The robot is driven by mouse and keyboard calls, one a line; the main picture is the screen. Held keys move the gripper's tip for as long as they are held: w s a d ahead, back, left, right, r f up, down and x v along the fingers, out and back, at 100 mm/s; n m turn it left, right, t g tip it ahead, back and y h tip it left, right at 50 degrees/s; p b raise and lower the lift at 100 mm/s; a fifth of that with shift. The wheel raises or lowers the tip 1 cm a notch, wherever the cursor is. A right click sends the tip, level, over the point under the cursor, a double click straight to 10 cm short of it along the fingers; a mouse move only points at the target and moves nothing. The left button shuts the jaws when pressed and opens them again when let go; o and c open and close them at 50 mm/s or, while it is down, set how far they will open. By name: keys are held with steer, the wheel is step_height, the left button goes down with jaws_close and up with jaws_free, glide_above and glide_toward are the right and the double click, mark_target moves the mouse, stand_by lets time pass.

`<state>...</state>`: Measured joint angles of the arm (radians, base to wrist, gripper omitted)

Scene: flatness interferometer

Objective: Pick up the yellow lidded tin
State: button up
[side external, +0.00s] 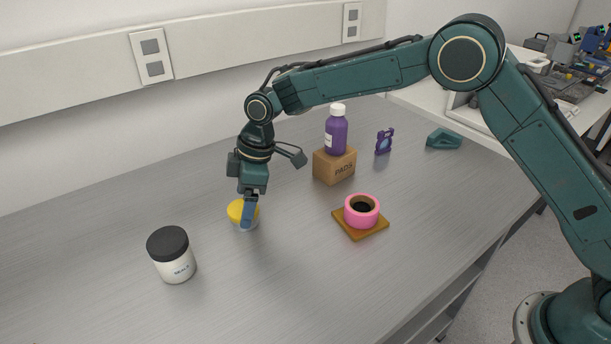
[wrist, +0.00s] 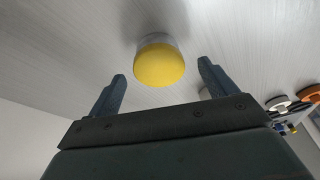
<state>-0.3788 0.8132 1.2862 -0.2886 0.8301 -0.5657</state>
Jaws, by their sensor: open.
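The yellow lidded tin (side external: 236,211) stands on the grey table, with a yellow lid over a pale body. My gripper (side external: 249,222) points down at it, and a finger hides part of the tin in the side external view. In the wrist view, the tin (wrist: 160,64) shows its yellow lid ahead of the gap between the two fingertips. My gripper (wrist: 162,70) is open there, one finger to each side, with nothing held. I cannot tell the exact height of the fingertips against the lid.
A white jar with a black lid (side external: 171,255) stands left of the tin. Pink tape (side external: 362,211) sits on a wooden square (side external: 347,228) to the right. A purple bottle (side external: 336,133) stands on a cardboard box (side external: 334,167) behind.

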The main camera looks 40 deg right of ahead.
steer(key=shift+x, duration=1.6)
steer(key=c, duration=1.1)
